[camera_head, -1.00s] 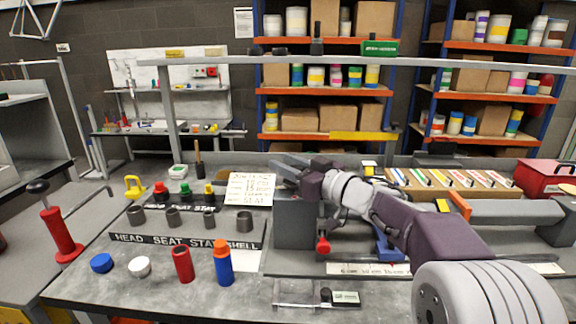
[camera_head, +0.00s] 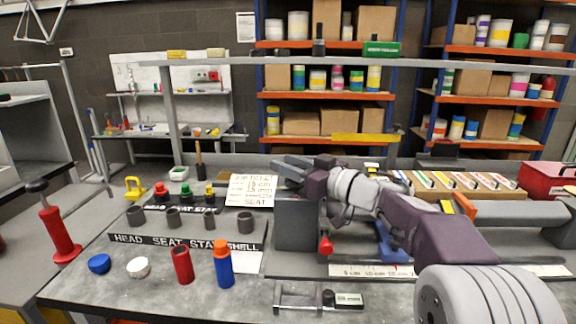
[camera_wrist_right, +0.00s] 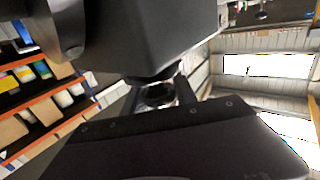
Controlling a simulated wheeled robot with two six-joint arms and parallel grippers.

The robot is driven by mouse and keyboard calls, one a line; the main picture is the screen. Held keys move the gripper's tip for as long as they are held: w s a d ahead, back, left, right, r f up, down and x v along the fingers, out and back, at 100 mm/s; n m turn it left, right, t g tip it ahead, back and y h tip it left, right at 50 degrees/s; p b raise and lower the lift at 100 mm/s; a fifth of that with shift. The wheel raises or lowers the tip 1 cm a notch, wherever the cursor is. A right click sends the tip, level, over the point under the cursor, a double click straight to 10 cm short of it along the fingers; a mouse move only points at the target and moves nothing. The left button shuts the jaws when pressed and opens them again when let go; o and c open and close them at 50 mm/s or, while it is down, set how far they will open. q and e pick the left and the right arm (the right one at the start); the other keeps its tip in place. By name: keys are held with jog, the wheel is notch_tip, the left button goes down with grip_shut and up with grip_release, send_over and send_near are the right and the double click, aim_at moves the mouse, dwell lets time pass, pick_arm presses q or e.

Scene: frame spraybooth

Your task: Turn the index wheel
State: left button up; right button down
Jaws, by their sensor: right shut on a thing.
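My right arm reaches in from the right in the head view. Its gripper (camera_head: 290,168) is shut at the top of a grey block-like housing (camera_head: 296,222) on the bench. What it grips is mostly hidden by the fingers and wrist, and I cannot make out the index wheel clearly. A red knob (camera_head: 326,246) hangs low at the housing's right side, apart from the fingers. In the right wrist view, dark gripper parts fill the frame, with a dark round piece (camera_wrist_right: 158,95) between them. My left gripper is not in view.
Red (camera_head: 182,265) and blue (camera_head: 222,266) cylinders, caps and grey sleeves stand left of the housing. A caliper-like gauge (camera_head: 320,299) lies in front. A tray of coloured strips (camera_head: 455,183) is behind my arm.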

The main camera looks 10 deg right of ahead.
dwell(0.8)
jog(key=c, duration=1)
grip_release()
